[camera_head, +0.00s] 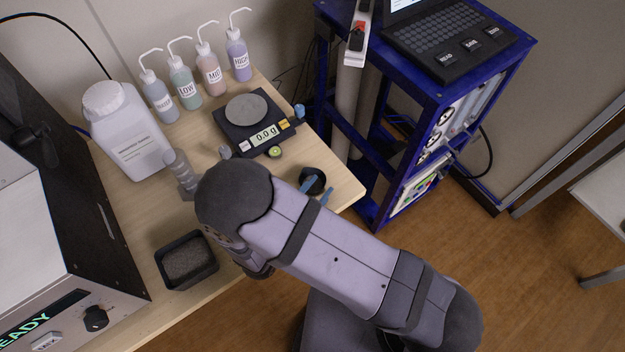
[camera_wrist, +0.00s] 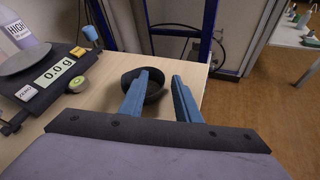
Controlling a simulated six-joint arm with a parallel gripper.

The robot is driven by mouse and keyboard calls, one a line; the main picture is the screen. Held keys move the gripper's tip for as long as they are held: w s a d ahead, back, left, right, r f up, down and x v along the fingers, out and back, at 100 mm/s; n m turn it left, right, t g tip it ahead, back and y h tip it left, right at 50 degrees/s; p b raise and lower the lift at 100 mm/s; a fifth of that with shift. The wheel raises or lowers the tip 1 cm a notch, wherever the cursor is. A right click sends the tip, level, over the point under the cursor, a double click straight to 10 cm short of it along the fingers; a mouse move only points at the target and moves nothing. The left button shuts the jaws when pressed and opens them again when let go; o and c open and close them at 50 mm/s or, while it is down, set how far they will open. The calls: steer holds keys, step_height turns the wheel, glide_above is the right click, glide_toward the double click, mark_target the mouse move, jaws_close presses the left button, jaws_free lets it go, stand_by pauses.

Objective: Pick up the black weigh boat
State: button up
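The black weigh boat (camera_head: 317,173) is a small round black dish near the right front edge of the wooden bench. In the wrist view the weigh boat (camera_wrist: 157,91) shows behind and beside the left blue finger, which hides part of it. My gripper (camera_head: 321,185) has two blue fingers spread apart with nothing held. In the wrist view my gripper (camera_wrist: 160,74) has its left finger across the dish and its right finger off to the dish's right. I cannot tell whether a finger touches the dish.
A balance (camera_head: 251,122) reading 0.0 g stands behind the dish, with a small green-topped round item (camera_head: 275,152) beside it. A black tray of soil (camera_head: 187,261) sits near the front. Wash bottles (camera_head: 211,74) line the back. A blue rack (camera_head: 430,95) stands right.

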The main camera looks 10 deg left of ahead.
steer(key=shift+w+f, duration=0.1)
steer(key=shift+w, duration=0.1)
jaws_close()
stand_by(0.3)
step_height(320, 180, up, 10)
stand_by(0.7)
